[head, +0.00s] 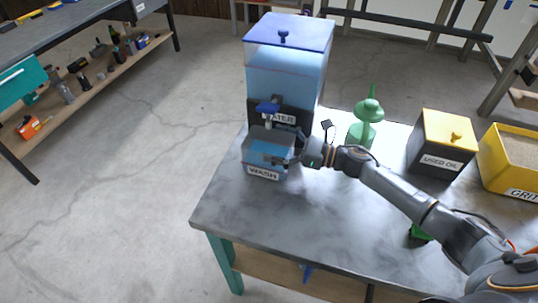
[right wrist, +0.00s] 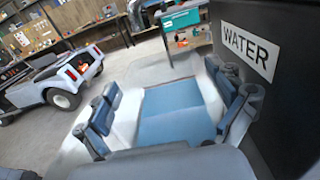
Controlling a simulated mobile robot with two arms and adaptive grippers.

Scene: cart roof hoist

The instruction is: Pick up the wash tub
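The wash tub (head: 264,172) is a small grey box labelled WASH, with blue liquid inside. It stands at the far left corner of the grey table, under the blue tap (head: 267,107) of the water tank (head: 287,75). My right gripper (head: 283,160) is at the tub's right side, partly over it. In the right wrist view its fingers (right wrist: 170,105) are spread wide, with the tub's blue liquid (right wrist: 175,112) showing between them. I cannot tell whether a finger touches the tub. My left gripper is not in view.
The tank's black base, labelled WATER (right wrist: 250,48), stands close beside the right gripper. A green oil can (head: 366,125), a used oil box (head: 440,145) and a yellow grit box (head: 510,160) stand to the right. The table's front left (head: 250,215) is clear.

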